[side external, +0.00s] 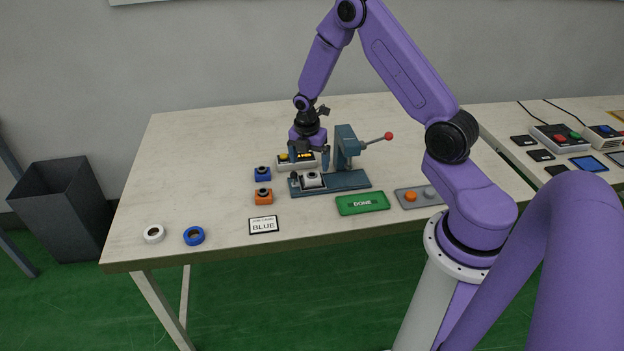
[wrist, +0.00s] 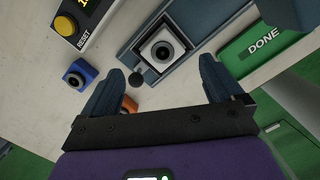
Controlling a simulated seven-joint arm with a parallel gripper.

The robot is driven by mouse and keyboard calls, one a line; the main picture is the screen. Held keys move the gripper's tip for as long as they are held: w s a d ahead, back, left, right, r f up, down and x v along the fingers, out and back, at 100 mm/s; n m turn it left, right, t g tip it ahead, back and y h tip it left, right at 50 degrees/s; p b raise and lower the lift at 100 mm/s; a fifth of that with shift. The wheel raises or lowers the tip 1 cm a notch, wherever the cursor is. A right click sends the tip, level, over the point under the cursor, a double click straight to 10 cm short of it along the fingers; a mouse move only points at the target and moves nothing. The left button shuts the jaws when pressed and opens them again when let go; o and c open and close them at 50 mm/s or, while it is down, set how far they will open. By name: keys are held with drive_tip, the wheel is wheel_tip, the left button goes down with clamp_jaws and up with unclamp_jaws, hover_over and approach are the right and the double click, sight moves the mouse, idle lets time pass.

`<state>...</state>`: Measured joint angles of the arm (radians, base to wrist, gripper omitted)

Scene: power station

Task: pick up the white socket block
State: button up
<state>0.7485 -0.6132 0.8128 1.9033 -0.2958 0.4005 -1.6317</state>
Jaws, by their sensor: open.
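The white socket block (side external: 312,181) with a dark round centre sits in the holder at the left end of the blue-grey lever press (side external: 348,181). In the wrist view the white block (wrist: 162,50) sits in its square holder, beyond my fingertips. My gripper (side external: 309,160) is above the block and points down. In the wrist view my gripper (wrist: 163,82) is open, with nothing between its fingers. They are apart from the block.
A blue block (side external: 262,174) and an orange block (side external: 263,196) stand left of the press. A display box with a yellow button (side external: 284,158) is behind it. A green DONE tray (side external: 362,203) and a BLUE card (side external: 264,225) lie in front. The table's left part is mostly clear.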

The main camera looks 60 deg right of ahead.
sight(312, 174)
drive_tip(key=shift+d+f, duration=0.2)
drive_tip(key=shift+f, duration=0.85)
drive_tip(key=shift+d+f, duration=0.2)
drive_tip(key=shift+f, duration=0.85)
drive_tip(key=c, duration=1)
drive_tip(key=shift+r, duration=0.1)
drive_tip(key=shift+c, duration=0.2)
